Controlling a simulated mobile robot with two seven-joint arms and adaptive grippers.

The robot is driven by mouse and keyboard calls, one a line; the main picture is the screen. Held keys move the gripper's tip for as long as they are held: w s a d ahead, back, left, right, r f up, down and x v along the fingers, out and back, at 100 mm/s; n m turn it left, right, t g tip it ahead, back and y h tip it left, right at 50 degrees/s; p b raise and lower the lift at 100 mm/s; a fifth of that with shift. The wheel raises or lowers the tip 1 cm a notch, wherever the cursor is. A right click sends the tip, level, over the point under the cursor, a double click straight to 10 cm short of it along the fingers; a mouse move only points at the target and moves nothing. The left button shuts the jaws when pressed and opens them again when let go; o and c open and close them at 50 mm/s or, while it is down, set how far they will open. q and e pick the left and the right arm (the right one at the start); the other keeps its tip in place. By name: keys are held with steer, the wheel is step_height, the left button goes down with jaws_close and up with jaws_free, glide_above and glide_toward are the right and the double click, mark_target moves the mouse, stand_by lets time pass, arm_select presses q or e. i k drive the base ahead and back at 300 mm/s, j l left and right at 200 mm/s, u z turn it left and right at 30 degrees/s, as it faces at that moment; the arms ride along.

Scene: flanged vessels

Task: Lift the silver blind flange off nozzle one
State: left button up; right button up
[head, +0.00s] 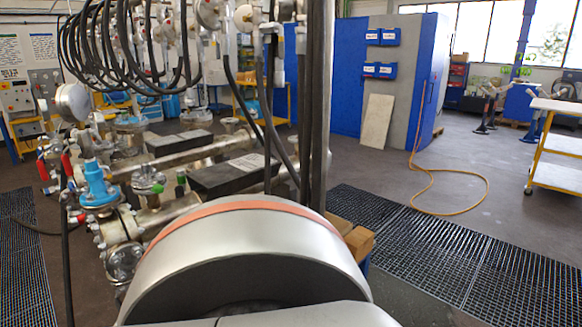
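No gripper shows in the head view. A large silver rounded body (245,255) with an orange-red band (235,207) along its upper edge fills the bottom middle, very close to the camera. I cannot tell whether it is a vessel or part of one. No nozzle marked one and no blind flange can be made out for certain. A bare metal flanged pipe end (124,262) shows just left of the silver body, partly hidden by it.
Pipework with a blue valve (97,185) and a round gauge (73,102) stands at left, under black hoses (130,50). Dark floor gratings (450,265) lie at right. An orange hose (425,190) crosses open floor before a blue cabinet (345,75). A yellow-framed cart (555,150) stands far right.

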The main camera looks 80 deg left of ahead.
mark_target(147, 169)
steer(key=u, duration=3.45)
steer(key=i+j+z, duration=0.15)
steer(key=z, duration=0.2)
steer(key=i+j+z, duration=0.1)
steer(key=j+z, duration=0.3)
steer(key=i+j+z, duration=0.1)
steer(key=j, duration=0.35)
steer(key=i+j+z, duration=0.1)
steer(key=j, duration=0.4)
steer(key=i+j, duration=0.1)
steer(key=j, duration=0.35)
steer(key=i+j+z, duration=0.15)
steer(key=j, duration=0.35)
